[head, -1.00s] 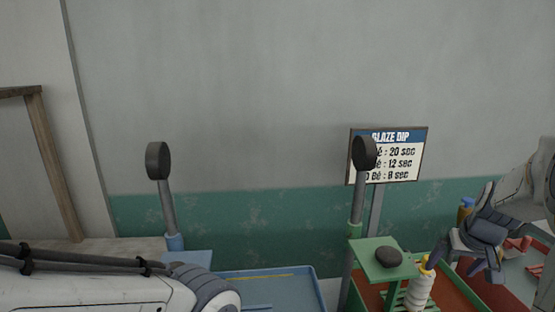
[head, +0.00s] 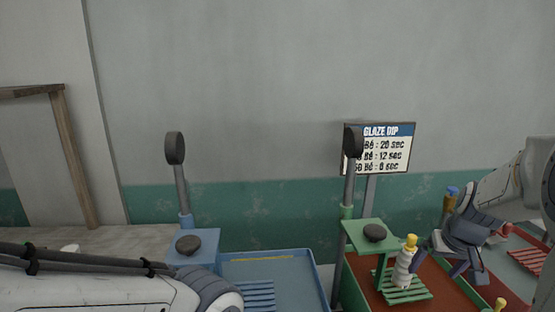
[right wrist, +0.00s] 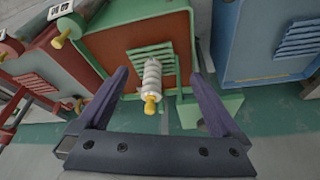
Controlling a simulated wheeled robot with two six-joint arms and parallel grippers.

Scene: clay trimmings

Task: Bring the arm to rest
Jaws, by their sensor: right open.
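My right gripper (head: 446,262) is at the lower right of the head view, just right of a white ribbed piece with a yellow top (head: 405,264). In the right wrist view the two fingers of the right gripper (right wrist: 158,76) are spread wide. The white ribbed piece (right wrist: 152,78) shows beyond and between them, with clear gaps on both sides. It stands upright on green slats (head: 408,292) in a green-walled tray with a red-brown floor (head: 446,287). My left arm crosses the lower left of the head view; its gripper is not seen.
A green stand (head: 366,240) with a dark round disc is close left of the ribbed piece. A blue tray (head: 290,272) and a blue stand (head: 205,240) are farther left. A red tray (head: 530,256) lies right. A glaze-dip sign (head: 392,160) stands behind.

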